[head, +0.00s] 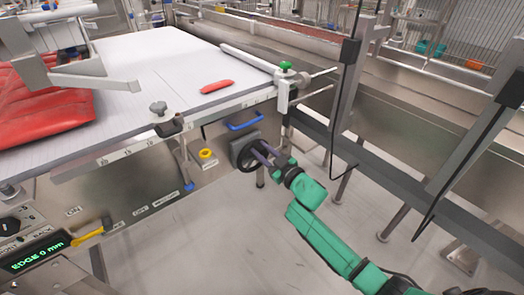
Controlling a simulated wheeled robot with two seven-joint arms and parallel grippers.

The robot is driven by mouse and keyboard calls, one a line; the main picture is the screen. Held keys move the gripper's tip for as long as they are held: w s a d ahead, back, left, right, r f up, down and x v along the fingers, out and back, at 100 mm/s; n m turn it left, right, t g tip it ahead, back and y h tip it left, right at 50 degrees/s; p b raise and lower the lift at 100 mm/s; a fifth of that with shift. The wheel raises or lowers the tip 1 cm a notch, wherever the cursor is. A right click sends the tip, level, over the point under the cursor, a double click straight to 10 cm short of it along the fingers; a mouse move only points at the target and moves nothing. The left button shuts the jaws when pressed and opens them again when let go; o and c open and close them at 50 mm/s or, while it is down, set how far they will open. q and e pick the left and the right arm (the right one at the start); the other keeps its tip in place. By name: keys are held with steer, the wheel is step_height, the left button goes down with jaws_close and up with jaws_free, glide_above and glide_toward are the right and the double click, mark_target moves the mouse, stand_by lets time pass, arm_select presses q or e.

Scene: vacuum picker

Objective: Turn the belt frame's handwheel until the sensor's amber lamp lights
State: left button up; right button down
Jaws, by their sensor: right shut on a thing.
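The dark handwheel (241,148) is on the side of the belt frame (150,139), below the table's right corner. My right gripper (263,153) reaches it from the lower right and is shut on its rim or grip; the fingers hide part of the wheel. A pale block with a green top (288,82), possibly the sensor, sits at the belt's right corner above the wheel. I see no amber light lit on it. A display (36,258) at lower left reads "EDGE 0 mm" in green. My left gripper is out of view.
The pale belt (165,65) carries a small red piece (217,86) and, at left, a large red bag (40,108) under a metal bracket. Dark posts and rails stand at right.

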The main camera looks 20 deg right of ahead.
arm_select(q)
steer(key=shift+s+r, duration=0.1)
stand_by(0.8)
arm_select(e)
steer(key=shift+d+m+p, duration=0.15)
steer(key=shift+m+p, duration=0.15)
steer(key=shift+p, duration=0.05)
steer(key=shift+w+d+m+p, duration=0.15)
steer(key=shift+d+m+p, duration=0.1)
steer(key=shift+m+p, duration=0.2)
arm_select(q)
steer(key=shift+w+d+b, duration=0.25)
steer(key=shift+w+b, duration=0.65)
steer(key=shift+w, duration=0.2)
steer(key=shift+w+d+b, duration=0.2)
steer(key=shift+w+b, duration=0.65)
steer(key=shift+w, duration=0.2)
arm_select(e)
steer(key=w+d+f+m, duration=0.1)
steer(key=d+f+m, duration=0.1)
steer(key=m, duration=0.7)
steer(key=d+f+m, duration=0.2)
steer(key=f+m, duration=0.3)
steer(key=m, duration=0.4)
steer(key=shift+w+d, duration=0.3)
steer(key=shift+w, duration=0.1)
steer(key=shift+f+m, duration=0.1)
steer(key=shift+m, duration=0.15)
